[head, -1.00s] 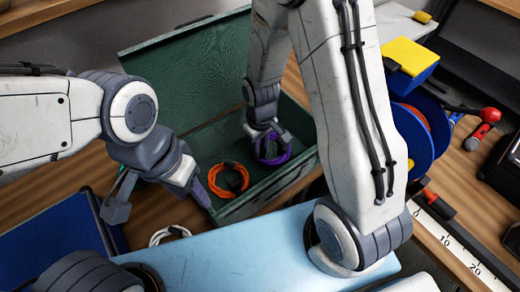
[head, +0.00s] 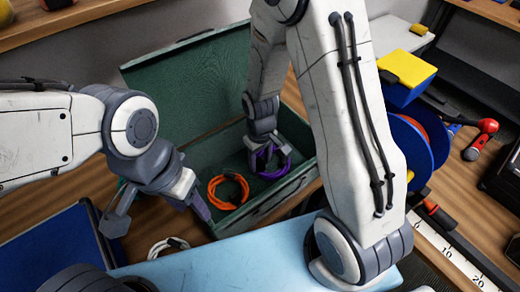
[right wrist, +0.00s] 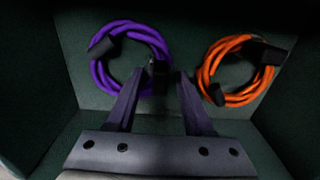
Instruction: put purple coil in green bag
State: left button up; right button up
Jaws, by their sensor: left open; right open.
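The purple coil (head: 262,168) lies inside the open green bag (head: 186,72), near its right side. In the right wrist view the purple coil (right wrist: 92,70) rests on the floor of the bag, at the left. My right gripper (head: 266,158) is inside the bag over the coil, and its open fingertips (right wrist: 160,75) are at the coil's right edge. Nothing is clearly held between them. My left gripper (head: 160,222) is open and empty, outside the bag at its front left.
An orange coil (head: 228,192) lies in the bag, left of the purple one. A white coil (head: 168,246) lies on the table outside. A blue tray (head: 45,250) is at the left, and a light blue panel (head: 220,262) is in front. Blue spools (head: 415,140) stand at the right.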

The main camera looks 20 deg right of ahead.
notch_tip(320, 180, up, 11)
jog(key=s+a+r+n, duration=0.1)
jog(key=s+a+r, duration=0.1)
jog(key=s, duration=0.3)
jog(key=s+a+r+n, duration=0.1)
jog(key=s+a+r, duration=0.2)
jog(key=s, duration=0.3)
jog(key=s+a+r+n+y, duration=0.1)
jog(key=s+a+r, duration=0.1)
jog(key=s, duration=0.4)
jog(key=shift+s+a+r, duration=0.2)
jog(key=shift+a, duration=0.65)
